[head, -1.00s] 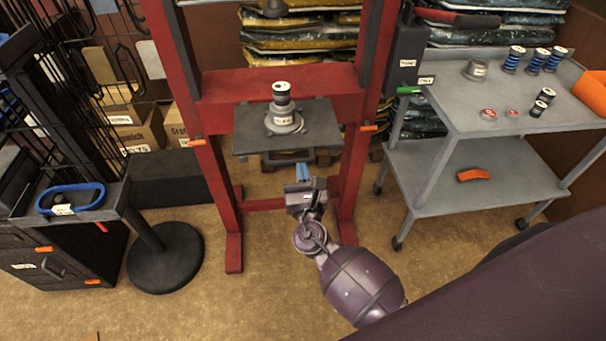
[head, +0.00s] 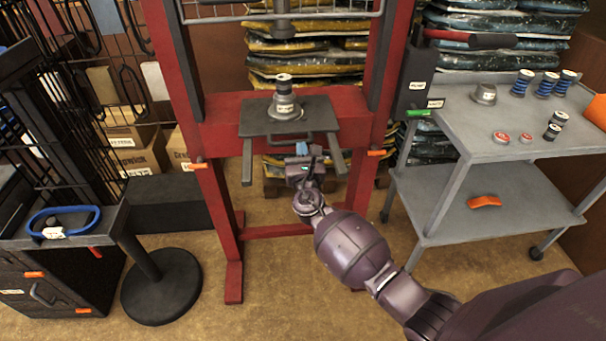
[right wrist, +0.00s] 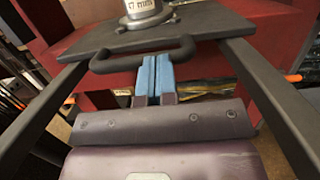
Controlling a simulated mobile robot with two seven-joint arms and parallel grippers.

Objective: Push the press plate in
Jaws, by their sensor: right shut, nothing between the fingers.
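The dark grey press plate (head: 258,118) sits in the red press frame (head: 222,150), and its two side rails (head: 247,165) stick out in front of it. A grey flanged part with a dark cylinder (head: 284,100) stands upright on the plate. The bar handle (right wrist: 110,64) runs along the plate's front edge. My right gripper (head: 302,149) is shut and empty, with blue fingertips (right wrist: 155,75) at the middle of the handle. They look to be against it; exact contact is hard to tell. My left gripper is out of view.
A grey cart (head: 455,115) with springs and small parts stands to the right. A dark cabinet (head: 60,270) with a blue ring (head: 62,221) and a round-based stand (head: 162,287) are on the left. The press ram (head: 284,22) hangs above the plate.

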